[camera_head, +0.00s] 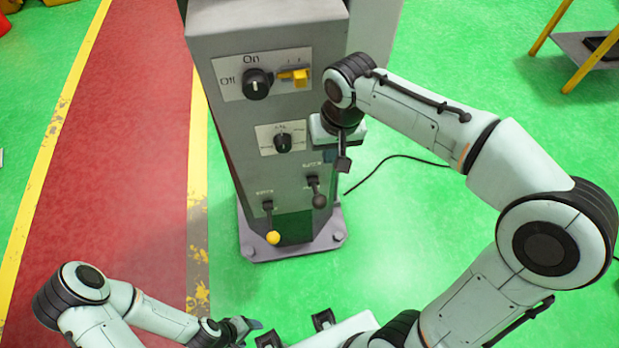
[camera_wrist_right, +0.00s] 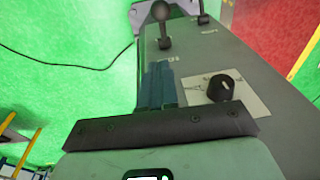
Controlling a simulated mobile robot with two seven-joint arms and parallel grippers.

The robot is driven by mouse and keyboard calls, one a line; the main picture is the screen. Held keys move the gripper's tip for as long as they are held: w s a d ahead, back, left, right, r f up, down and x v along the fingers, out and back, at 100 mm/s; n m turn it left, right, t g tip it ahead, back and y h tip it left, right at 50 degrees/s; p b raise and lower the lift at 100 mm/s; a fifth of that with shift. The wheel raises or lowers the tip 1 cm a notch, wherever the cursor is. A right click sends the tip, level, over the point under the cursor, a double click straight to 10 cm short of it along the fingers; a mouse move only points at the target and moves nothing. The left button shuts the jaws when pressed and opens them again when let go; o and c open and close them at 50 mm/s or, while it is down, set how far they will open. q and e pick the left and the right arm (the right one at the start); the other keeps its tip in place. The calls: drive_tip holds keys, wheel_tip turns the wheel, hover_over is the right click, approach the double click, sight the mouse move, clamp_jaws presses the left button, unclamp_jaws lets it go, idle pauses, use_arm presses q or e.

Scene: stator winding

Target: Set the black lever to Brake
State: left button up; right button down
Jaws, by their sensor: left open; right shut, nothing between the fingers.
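The black lever (camera_head: 318,194) is on the lower right of the grey cabinet's front panel. Its round black end hangs below its mount, toward me. The label above it is too small to read. In the right wrist view the black lever (camera_wrist_right: 165,38) shows at the top, just beyond the fingertips. My right gripper (camera_head: 343,165) is shut and empty, above and to the right of the lever, apart from it. Its bluish fingers (camera_wrist_right: 158,82) show shut in the wrist view. My left gripper (camera_head: 250,328) is open and empty at the bottom, well away from the cabinet.
The grey cabinet (camera_head: 228,125) also carries a yellow-tipped lever (camera_head: 272,237) left of the black one, a middle black knob (camera_head: 283,142), a large On/Off knob (camera_head: 257,84) and a yellow switch (camera_head: 298,77). A black cable (camera_head: 385,160) lies on the green floor at right.

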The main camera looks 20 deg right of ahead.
use_arm(q)
drive_tip(key=shift+s, duration=0.15)
use_arm(e)
drive_tip(key=shift+s+d, duration=0.1)
drive_tip(key=shift+s, duration=0.1)
drive_tip(key=b, duration=0.1)
approach(321, 195)
drive_tip(key=f, duration=0.1)
drive_tip(key=w+f, duration=0.1)
drive_tip(key=f, duration=0.3)
drive_tip(key=shift+w+d, duration=0.15)
drive_tip(key=shift+w, duration=0.15)
use_arm(q)
drive_tip(key=shift+s+f, duration=0.4)
drive_tip(key=shift+f, duration=0.45)
use_arm(e)
drive_tip(key=shift+s+a+f, duration=0.25)
drive_tip(key=shift+s+f, duration=0.05)
drive_tip(key=shift+f, duration=0.35)
use_arm(q)
drive_tip(key=shift+s+f+b, duration=0.1)
drive_tip(key=shift+b, duration=0.2)
